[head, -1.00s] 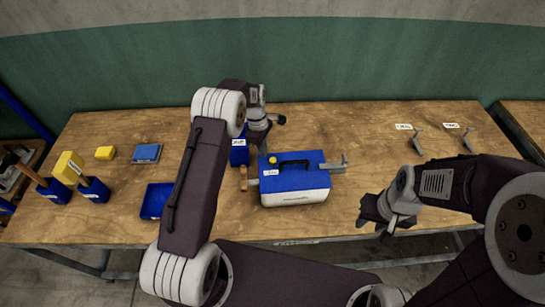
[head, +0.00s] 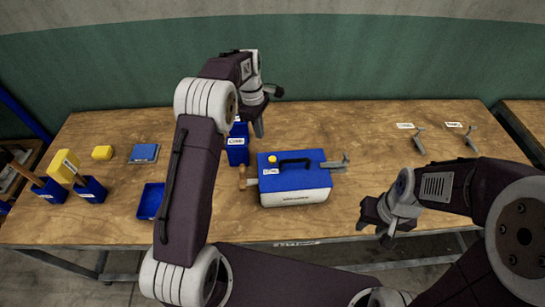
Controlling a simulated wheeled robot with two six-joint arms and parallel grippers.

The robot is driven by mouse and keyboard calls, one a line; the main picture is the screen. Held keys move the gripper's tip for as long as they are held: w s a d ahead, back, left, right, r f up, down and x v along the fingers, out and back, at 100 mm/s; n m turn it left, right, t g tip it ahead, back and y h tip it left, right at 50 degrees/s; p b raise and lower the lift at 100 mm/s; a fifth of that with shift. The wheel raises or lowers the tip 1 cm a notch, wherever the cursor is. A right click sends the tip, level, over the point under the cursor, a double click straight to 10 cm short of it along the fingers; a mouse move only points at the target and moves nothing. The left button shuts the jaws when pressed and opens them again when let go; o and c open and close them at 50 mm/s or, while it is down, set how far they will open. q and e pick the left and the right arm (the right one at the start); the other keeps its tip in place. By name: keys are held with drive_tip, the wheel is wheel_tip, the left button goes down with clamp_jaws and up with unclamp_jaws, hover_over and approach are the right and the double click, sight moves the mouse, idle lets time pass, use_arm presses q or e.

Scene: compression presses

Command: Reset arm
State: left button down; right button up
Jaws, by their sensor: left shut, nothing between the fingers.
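My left gripper (head: 259,128) is shut and empty, raised in the air over the back of the table, just above and behind the blue and white press box (head: 295,187). My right gripper (head: 374,224) hangs over the front edge of the table, right of the press box; its fingers are too small and dark to tell whether they are open or shut. The press box has a black handle, a yellow button, a wooden-looking piece at its left end and a grey metal piece at its right. A blue labelled bin (head: 237,152) stands behind it, partly covered by my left arm.
Two grey clamps (head: 419,141) with labels stand at the back right. The table's right-middle is clear.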

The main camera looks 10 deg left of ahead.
use_arm(q)
drive_tip(key=s+d+r+m+b, duration=0.2)
drive_tip(key=s+r+b, duration=0.15)
drive_tip(key=s, duration=0.45)
drive_tip(key=s+f+m+b, duration=0.1)
drive_tip(key=s+f+m, duration=0.4)
drive_tip(key=s+m, duration=0.2)
drive_tip(key=s+a+f+m+t+y+b, duration=0.1)
drive_tip(key=s+f+m, duration=0.4)
drive_tip(key=s, duration=0.4)
drive_tip(key=shift+s+a+f+m, duration=0.15)
drive_tip(key=shift+s+f+m, duration=0.2)
drive_tip(key=shift+m, duration=0.55)
drive_tip(key=shift+s+r, duration=0.1)
drive_tip(key=shift+s, duration=0.05)
